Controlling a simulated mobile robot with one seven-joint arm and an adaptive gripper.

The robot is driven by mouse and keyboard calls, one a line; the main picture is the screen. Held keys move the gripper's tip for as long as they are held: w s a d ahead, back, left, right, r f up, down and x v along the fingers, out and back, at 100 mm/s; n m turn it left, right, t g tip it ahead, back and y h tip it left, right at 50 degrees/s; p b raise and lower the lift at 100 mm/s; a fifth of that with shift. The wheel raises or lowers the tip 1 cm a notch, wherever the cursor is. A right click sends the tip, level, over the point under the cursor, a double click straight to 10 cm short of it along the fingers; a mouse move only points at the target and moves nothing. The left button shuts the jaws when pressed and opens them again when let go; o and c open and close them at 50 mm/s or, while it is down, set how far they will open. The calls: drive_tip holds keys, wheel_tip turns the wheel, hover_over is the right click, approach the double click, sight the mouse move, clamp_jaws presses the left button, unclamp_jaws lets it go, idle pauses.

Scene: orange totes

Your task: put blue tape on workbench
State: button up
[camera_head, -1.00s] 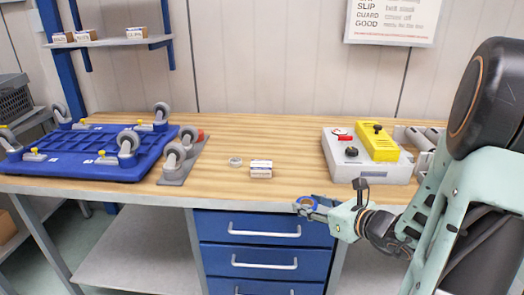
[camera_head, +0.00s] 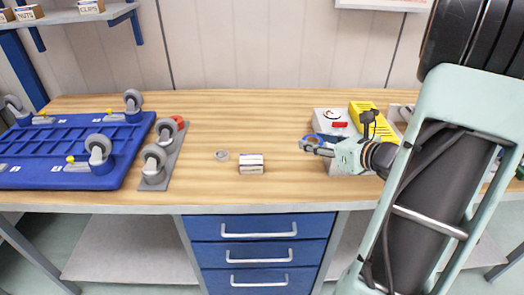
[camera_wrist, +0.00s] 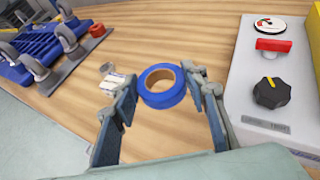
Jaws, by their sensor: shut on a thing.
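My gripper (camera_head: 310,146) is shut on a roll of blue tape with a tan core; the roll (camera_wrist: 162,87) sits between the two fingertips in the wrist view. In the head view only a small part of the blue tape (camera_head: 309,139) shows at the fingertips. I cannot tell how far the tape is above the surface.
A small white-labelled box (camera_head: 251,164) and a grey ring (camera_head: 222,156) lie mid-bench. The grey control box (camera_head: 330,125) with a yellow part stands at right. A blue wheeled dolly (camera_head: 75,150) and a caster plate (camera_head: 165,160) fill the left. Bare wood lies around the small box.

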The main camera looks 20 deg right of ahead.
drive_tip(key=a+f+x, duration=0.1)
drive_tip(key=x, duration=0.8)
hover_over(283, 159)
drive_tip(key=f, duration=0.3)
drive_tip(key=f+b, duration=0.1)
drive_tip(key=shift+s+d+f, duration=0.15)
drive_tip(key=shift+s, duration=0.1)
drive_tip(key=shift+w+f, duration=0.2)
drive_tip(key=shift+f, duration=0.15)
drive_tip(key=shift+w+f, duration=0.15)
drive_tip(key=shift+f, duration=1.45)
drive_tip(key=shift+f, duration=0.2)
drive_tip(key=o, duration=0.7)
drive_tip(key=shift+b, duration=0.3)
drive_tip(key=shift+c, duration=0.2)
drive_tip(key=o, duration=0.4)
drive_tip(key=shift+o, duration=0.2)
